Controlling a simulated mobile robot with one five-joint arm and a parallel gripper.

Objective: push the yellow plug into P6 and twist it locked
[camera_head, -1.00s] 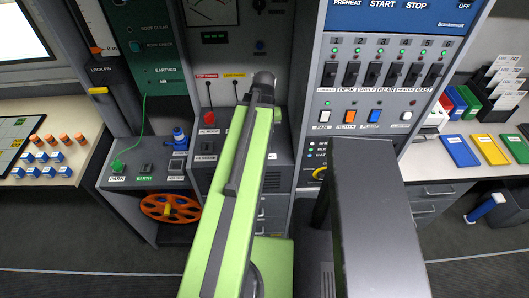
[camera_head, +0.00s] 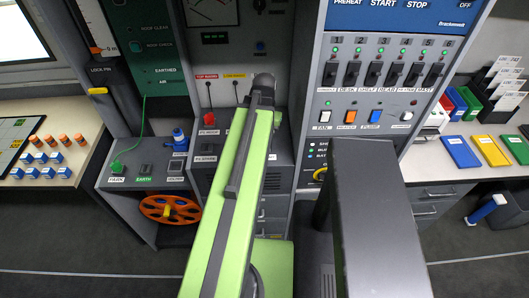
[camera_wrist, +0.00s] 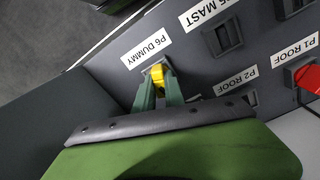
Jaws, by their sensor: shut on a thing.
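In the wrist view the yellow plug (camera_wrist: 158,75) is between the green fingers of my gripper (camera_wrist: 160,84), which is shut on it. The plug is at the panel beside the white P6 DUMMY label (camera_wrist: 146,48). A little of a pale socket plate shows around the plug's front. The fingers and plug cover most of the P6 socket, so I cannot tell how deep the plug sits or whether it is turned to lock. In the head view my green arm hides the gripper, plug and P6.
In the wrist view a red plug (camera_wrist: 307,76) is in P1 ROOF at the right. The dark P5 MAST socket (camera_wrist: 222,37) and P2 ROOF socket (camera_wrist: 243,98) are close by. In the head view an orange reel (camera_head: 170,208) sits low at left.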

